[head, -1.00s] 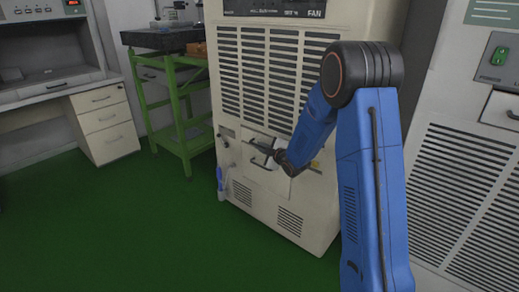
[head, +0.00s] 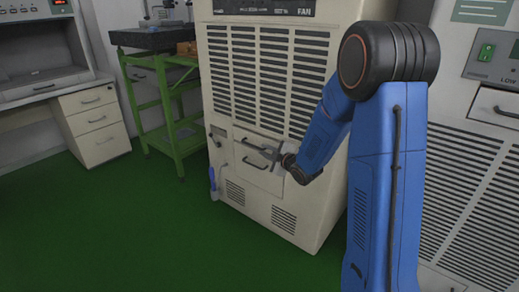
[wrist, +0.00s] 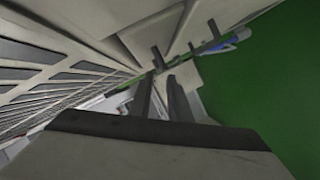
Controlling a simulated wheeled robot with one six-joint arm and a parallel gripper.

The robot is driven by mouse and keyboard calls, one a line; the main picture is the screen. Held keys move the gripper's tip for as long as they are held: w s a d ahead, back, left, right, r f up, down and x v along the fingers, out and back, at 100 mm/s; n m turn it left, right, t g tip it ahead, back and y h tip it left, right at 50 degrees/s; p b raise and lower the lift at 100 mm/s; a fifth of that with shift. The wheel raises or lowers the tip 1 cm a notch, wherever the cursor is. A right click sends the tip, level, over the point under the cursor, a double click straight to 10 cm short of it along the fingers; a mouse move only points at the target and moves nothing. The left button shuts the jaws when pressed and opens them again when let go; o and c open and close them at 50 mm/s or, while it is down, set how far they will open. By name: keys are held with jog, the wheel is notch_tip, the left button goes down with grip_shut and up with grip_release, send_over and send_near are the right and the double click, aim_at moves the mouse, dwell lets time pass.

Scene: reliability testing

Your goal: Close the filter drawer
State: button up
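The beige cabinet (head: 268,85) has a lower front panel with dark bar handles. The filter drawer front (head: 262,178) carries a dark handle (head: 254,164) in the head view. Whether the drawer stands out from the cabinet is hard to tell there. My gripper (head: 277,160) is close to the right end of this handle, in front of the panel. In the wrist view my gripper's two dark fingers (wrist: 161,82) are apart with nothing seen between them. Dark handles (wrist: 213,29) and beige panel faces show beyond the fingertips. Contact with the drawer cannot be told.
A green metal stand (head: 165,90) and a bench with drawers (head: 93,118) are on the left. Another grey-white cabinet (head: 465,170) is at the right, behind my arm. A blue object (head: 213,182) is at the cabinet's lower left. Green floor (head: 130,230) in front is clear.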

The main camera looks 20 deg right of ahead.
jog(key=v, duration=0.7)
jog(key=shift+s, duration=0.25)
jog(key=shift+r, duration=0.15)
jog(key=s+d+r+m+g+h, duration=0.2)
jog(key=s+r+m+h, duration=0.15)
jog(key=s, duration=0.45)
jog(key=s+d+r+m+g+h, duration=0.1)
jog(key=s+r+m+g+h, duration=0.15)
jog(key=s+m, duration=0.45)
jog(key=s+a+m+g, duration=0.2)
jog(key=s, duration=1.1)
jog(key=s+a+r+m+g+y, duration=0.1)
jog(key=s+a+m+g, duration=0.1)
jog(key=s, duration=1.2)
jog(key=shift+a+g, duration=0.35)
jog(key=shift+g, duration=0.5)
jog(key=shift+r, duration=0.1)
jog(key=shift+c, duration=0.3)
